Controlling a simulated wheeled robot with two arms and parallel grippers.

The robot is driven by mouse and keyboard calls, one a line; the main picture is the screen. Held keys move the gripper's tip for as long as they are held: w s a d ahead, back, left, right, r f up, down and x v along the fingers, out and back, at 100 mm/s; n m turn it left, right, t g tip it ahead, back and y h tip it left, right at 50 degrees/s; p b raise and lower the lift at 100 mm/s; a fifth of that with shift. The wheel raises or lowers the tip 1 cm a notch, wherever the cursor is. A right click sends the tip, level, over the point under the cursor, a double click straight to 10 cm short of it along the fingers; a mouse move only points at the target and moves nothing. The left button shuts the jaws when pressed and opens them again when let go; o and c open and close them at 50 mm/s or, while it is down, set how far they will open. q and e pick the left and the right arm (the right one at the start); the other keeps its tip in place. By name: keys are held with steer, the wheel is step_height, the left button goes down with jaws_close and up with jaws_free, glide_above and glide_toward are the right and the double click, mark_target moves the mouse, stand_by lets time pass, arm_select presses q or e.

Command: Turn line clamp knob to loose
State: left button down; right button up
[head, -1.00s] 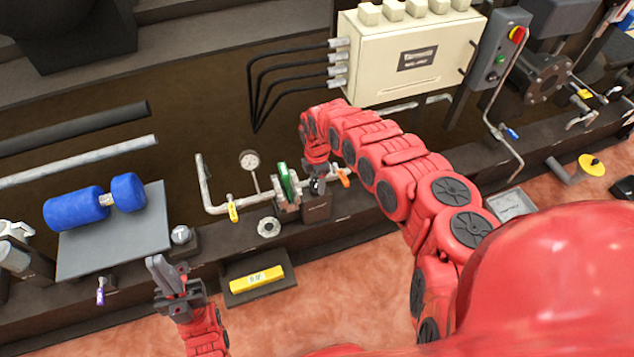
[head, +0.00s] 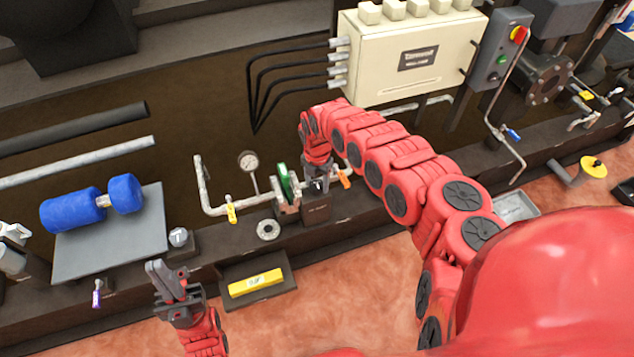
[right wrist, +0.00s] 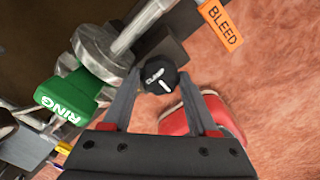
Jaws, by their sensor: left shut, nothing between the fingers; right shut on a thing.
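The line clamp knob (right wrist: 160,75) is a small black knob with the word CLAMP and a white pointer line on its top, seen in the right wrist view. My right gripper (right wrist: 159,84) is shut on it, with one finger on either side. In the head view my right gripper (head: 317,183) is at the dark block (head: 317,211) beside the green handle; its fingers and the knob are small and partly hidden there. No loose or tight marks are readable. My left gripper (head: 168,275) is shut and empty, above the bench's front edge near the yellow block.
A green handle marked RING (right wrist: 62,93) and an orange BLEED tag (right wrist: 221,24) are close to the knob. A pressure gauge (head: 248,160), a yellow-handled valve (head: 231,212) and a tray with a yellow block (head: 256,283) are to the left. A cream box (head: 412,55) stands behind my right arm.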

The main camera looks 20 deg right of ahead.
mark_target(317, 184)
stand_by(0.4)
steer(key=o, duration=1.4)
steer(key=shift+r+p, duration=1.45)
steer(key=shift+r, duration=7.25)
